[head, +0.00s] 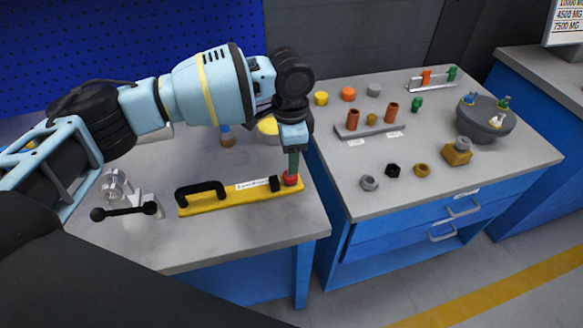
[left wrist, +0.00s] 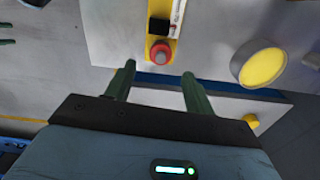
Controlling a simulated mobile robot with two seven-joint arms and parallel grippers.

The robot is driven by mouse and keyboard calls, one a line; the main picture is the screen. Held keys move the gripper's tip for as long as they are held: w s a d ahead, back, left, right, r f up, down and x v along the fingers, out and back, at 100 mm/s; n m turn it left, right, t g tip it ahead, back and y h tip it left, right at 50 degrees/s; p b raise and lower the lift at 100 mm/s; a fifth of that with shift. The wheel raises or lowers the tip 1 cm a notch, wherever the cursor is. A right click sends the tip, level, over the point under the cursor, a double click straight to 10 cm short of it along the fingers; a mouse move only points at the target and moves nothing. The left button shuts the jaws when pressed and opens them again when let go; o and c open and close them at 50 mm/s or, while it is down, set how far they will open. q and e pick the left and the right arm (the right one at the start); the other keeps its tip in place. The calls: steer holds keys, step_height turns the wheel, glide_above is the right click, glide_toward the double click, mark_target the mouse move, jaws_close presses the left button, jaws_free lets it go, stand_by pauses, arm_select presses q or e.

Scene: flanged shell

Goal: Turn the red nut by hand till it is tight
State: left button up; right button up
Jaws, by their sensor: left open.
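The red nut (head: 291,179) sits at the right end of a yellow bar (head: 225,203) on the near grey bench. The bar carries a black handle (head: 200,190), a white label and a small black block beside the nut. My left gripper (head: 292,172) points down over the nut, its green fingers partly covering it in the head view. In the left wrist view my left gripper (left wrist: 159,69) is open, and the red nut (left wrist: 161,53) shows between and just beyond the fingertips. I cannot tell whether the fingers touch it. My right gripper is out of view.
A black bar with ball ends (head: 124,211) and a clear metal part lie left of the yellow bar. A round yellow-topped container (head: 268,128) stands behind the gripper. The right bench (head: 440,185) holds several small nuts, a peg rack and a grey bowl (head: 486,124).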

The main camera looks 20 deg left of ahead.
mark_target(290, 177)
arm_select(q)
step_height(290, 177, down, 6)
steer(key=shift+f, duration=0.25)
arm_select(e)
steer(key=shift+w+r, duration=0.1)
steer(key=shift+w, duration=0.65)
arm_select(q)
steer(key=shift+c, duration=0.3)
steer(key=c, duration=0.9)
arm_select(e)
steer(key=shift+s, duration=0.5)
